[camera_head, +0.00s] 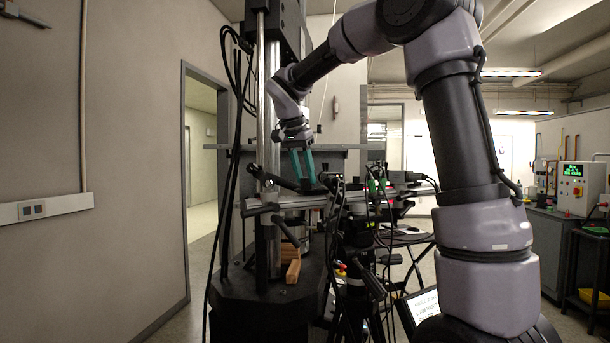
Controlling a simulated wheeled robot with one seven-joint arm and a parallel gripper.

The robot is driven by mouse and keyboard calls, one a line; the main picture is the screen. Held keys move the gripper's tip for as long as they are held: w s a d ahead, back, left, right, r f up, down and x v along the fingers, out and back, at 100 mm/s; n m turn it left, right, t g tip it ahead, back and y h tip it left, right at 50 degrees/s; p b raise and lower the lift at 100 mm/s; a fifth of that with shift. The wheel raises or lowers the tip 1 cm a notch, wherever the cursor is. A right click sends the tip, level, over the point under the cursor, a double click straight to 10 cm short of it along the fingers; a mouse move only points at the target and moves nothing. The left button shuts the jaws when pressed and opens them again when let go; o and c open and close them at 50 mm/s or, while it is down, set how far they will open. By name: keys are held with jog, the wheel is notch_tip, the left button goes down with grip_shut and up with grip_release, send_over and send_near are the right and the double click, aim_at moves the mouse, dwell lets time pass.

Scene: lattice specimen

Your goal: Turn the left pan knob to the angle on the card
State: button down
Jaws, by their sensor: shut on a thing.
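My gripper (305,181) has two teal fingers pointing down at the metal rail assembly (290,202) of the tall stand. The fingers are shut on a small dark part (311,187) at the top of the rail, where the left pan knob appears to be. The fingertips hide most of it, so I cannot read its angle. A white panel with dark printed lines (420,306) is partly in view at the bottom, behind my arm. It may be the card, but its text is too small to read.
Black cables (229,160) hang beside the stand's column. Wooden blocks (292,270) lie on the dark round base (265,290). More dark devices and cables crowd the rail's right side. A control box (574,188) stands at far right. The doorway (203,150) is at left.

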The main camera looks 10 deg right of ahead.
dwell(0.4)
jog(key=c, duration=0.5)
grip_release()
jog(key=shift+r, duration=0.1)
jog(key=v, duration=1)
jog(key=shift+a+r, duration=0.1)
jog(key=shift+r, duration=0.15)
